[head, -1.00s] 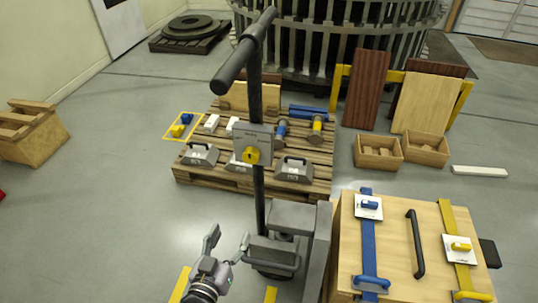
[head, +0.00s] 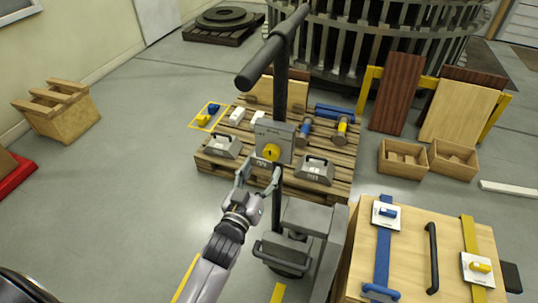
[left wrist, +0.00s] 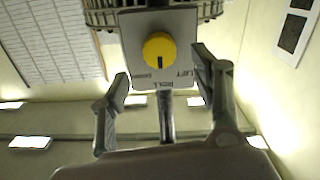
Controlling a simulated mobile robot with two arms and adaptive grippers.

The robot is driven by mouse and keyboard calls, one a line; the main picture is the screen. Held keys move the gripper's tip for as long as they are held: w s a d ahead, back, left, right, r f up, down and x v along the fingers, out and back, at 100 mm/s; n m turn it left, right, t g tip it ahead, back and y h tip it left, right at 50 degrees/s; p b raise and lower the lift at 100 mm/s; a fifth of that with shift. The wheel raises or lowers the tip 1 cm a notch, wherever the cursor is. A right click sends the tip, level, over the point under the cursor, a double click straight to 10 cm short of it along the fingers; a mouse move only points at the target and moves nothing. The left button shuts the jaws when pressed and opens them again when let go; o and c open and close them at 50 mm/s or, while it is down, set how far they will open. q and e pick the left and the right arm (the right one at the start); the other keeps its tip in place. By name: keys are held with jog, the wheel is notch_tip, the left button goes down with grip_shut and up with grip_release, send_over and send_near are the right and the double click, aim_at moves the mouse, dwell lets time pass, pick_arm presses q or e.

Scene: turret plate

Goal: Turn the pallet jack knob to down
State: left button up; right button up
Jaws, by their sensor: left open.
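The pallet jack knob (head: 270,152) is a yellow round dial on a grey plate (head: 287,141) fixed to the jack's dark upright handle (head: 280,90). In the left wrist view the knob (left wrist: 159,50) shows a dark pointer line at its lower middle, toward the label ROLL; LIFT is to the right, and the left label is hard to read. My left gripper (head: 258,180) is open and empty, just below the knob and apart from it. In the left wrist view its two fingers (left wrist: 163,90) stand wide on either side below the plate. My right gripper is not in view.
A wooden pallet (head: 335,185) with grey weights (head: 314,172) stands behind the handle. A wooden crate (head: 410,250) with blue and yellow straps is at the right. Open floor (head: 130,200) lies to the left.

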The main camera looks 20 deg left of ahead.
aim_at(270, 155)
pick_arm(q)
jog(key=w, duration=0.6)
jog(key=shift+w+d, duration=0.2)
jog(key=shift+c, duration=0.5)
jog(key=c, duration=1.1)
